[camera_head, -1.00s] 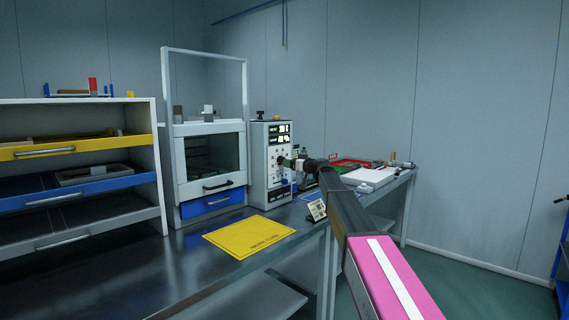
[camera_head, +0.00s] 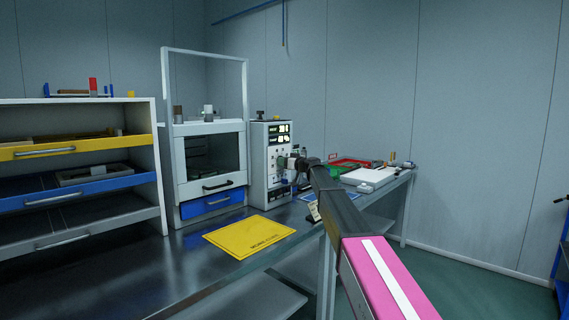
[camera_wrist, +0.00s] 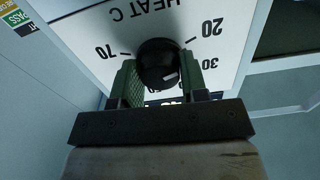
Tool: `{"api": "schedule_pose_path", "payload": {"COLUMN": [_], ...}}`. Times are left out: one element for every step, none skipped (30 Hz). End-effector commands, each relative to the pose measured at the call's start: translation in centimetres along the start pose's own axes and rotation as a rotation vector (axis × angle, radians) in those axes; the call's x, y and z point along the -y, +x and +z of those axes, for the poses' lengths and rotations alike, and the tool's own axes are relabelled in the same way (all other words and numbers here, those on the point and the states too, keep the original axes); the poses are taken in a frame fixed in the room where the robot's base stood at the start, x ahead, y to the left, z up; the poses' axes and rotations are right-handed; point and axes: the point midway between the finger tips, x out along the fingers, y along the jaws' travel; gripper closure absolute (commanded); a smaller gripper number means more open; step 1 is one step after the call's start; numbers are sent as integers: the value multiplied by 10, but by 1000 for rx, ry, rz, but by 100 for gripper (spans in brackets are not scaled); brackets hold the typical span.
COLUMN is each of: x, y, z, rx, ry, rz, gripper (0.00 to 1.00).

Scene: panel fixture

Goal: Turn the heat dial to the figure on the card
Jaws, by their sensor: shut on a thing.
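The heat dial (camera_wrist: 158,62) is a round black knob with a white mark at its lower right in the wrist view. It sits on a white plate (camera_wrist: 100,45) lettered HEAT C, upside down here, with 20, 30 and 70 readable around it. My gripper (camera_wrist: 160,70) is shut on the dial, one green-padded finger on each side. Lower figures are hidden by the gripper. In the head view, my gripper (camera_head: 292,163) meets the front of the white control box (camera_head: 258,165). The small card (camera_head: 313,212) stands on the bench, partly behind my arm; its figure is unreadable.
A yellow mat (camera_head: 248,236) lies on the steel bench (camera_head: 190,265). A glass-fronted cabinet (camera_head: 210,165) with a blue drawer stands left of the control box. A red tray (camera_head: 352,163) and a white board (camera_head: 368,178) lie right, beyond my arm.

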Motion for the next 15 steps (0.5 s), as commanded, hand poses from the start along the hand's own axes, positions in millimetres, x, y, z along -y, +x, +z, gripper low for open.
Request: {"api": "schedule_pose_path", "payload": {"x": [0,0,0,0,0,0,0,0,0,0,0,0,0,0,0], "y": [0,0,0,0,0,0,0,0,0,0,0,0,0,0,0], "z": [0,0,0,0,0,0,0,0,0,0,0,0,0,0,0], "rx": [0,0,0,0,0,0,0,0,0,0,0,0,0,1,1], "ry": [7,12,21,30,41,58,72,89,114,133,156,187,212,238,275], "rz": [-1,-1,-1,-1,-1,-1,-1,-1,-1,-1,-1,-1,-1,-1,-1], "gripper": [84,84,84,84,84,84,84,84,84,84,84,84,84,84,84]}}
